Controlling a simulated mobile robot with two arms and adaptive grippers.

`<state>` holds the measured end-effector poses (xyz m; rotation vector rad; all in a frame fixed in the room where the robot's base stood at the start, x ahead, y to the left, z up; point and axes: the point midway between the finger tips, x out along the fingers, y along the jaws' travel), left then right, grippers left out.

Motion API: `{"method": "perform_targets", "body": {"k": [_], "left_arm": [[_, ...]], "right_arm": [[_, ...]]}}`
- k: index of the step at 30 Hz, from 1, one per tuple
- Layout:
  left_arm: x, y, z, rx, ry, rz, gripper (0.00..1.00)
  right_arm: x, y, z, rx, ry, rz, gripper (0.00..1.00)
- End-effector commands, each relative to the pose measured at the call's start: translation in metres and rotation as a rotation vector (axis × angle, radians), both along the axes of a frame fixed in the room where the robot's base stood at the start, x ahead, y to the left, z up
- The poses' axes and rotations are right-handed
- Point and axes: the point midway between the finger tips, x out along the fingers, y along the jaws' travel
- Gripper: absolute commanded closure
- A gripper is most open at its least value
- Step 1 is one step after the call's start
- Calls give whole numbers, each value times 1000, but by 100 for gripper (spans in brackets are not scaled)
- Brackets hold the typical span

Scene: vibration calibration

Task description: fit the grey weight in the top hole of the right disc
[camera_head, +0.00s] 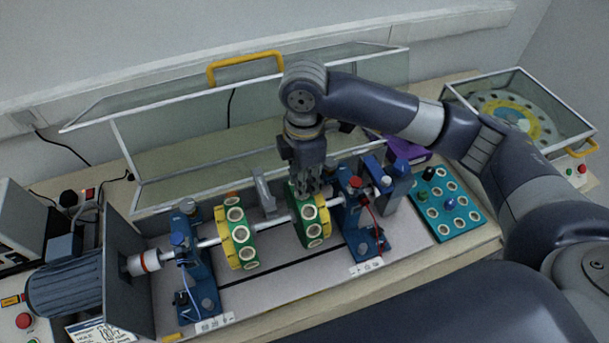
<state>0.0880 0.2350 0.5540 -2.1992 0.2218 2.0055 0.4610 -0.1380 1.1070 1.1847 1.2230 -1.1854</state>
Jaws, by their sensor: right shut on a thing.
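The right disc (311,229), green and yellow with pale-ringed holes around its rim, sits on the horizontal shaft. My right gripper (307,188) reaches down from above to the top of this disc. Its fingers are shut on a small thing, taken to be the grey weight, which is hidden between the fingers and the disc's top. The top hole is hidden too, so I cannot tell how deep the weight sits. The similar left disc (238,240) stands free on the same shaft. My left gripper is not in view.
Blue bearing stands (193,262) flank the discs, and a motor (66,284) is at the left. A raised clear cover (244,54) with a yellow handle stands behind. A teal tray (446,231) with several holes and coloured weights lies to the right.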

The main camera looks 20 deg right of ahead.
Motion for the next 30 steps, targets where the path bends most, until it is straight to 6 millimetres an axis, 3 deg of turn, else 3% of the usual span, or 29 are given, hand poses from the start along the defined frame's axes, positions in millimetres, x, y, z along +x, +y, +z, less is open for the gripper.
{"method": "perform_targets", "body": {"k": [30], "left_arm": [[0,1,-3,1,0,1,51]], "right_arm": [[0,0,-12,0,0,0,95]]}}
